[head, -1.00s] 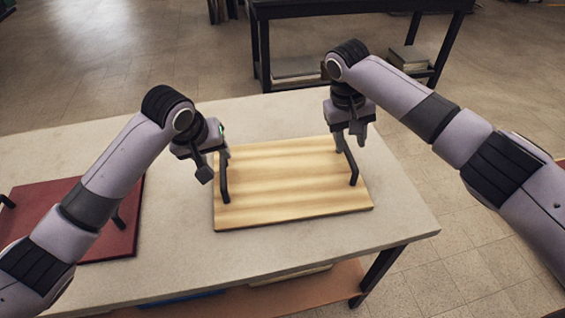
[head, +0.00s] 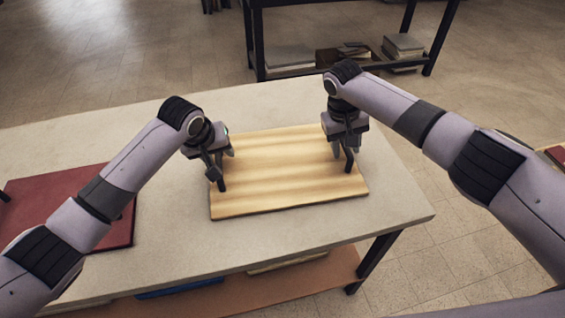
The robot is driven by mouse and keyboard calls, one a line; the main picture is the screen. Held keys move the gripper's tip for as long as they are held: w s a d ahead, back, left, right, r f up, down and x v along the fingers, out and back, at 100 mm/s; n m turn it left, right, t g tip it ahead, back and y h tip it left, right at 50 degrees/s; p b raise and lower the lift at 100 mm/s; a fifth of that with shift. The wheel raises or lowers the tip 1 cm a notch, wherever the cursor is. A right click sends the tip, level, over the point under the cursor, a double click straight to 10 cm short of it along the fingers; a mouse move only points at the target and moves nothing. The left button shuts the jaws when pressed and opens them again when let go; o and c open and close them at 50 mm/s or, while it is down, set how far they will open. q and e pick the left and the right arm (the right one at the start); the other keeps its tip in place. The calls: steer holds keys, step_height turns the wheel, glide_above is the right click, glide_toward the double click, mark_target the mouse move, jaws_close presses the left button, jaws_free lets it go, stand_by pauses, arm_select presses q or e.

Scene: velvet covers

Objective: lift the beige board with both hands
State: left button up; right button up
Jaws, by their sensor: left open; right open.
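The beige board (head: 280,180) is a flat wooden panel with light stripes, lying on the table. It has a dark upright handle at its left side and another at its right side. My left gripper (head: 222,165) is open at the left handle (head: 221,183), with its fingers around the handle's upper part. My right gripper (head: 343,152) is open at the right handle (head: 349,162), its fingers down by the handle and hiding part of it. I cannot tell whether the fingers touch the handles.
The pale table (head: 300,234) has bare room in front of and behind the board. A dark red board (head: 118,232) with dark handles lies at the left, partly behind my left arm. A dark shelf (head: 290,73) with books (head: 402,46) stands beyond the table.

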arm_select(q)
steer(key=shift+w+f, duration=0.15)
steer(key=shift+f, duration=0.05)
arm_select(e)
steer(key=shift+f, duration=0.25)
arm_select(q)
jaws_close()
arm_select(e)
jaws_close()
arm_select(q)
steer(key=shift+r, duration=0.1)
arm_select(e)
steer(key=shift+w+r, duration=0.1)
steer(key=shift+r, duration=0.05)
stand_by(0.7)
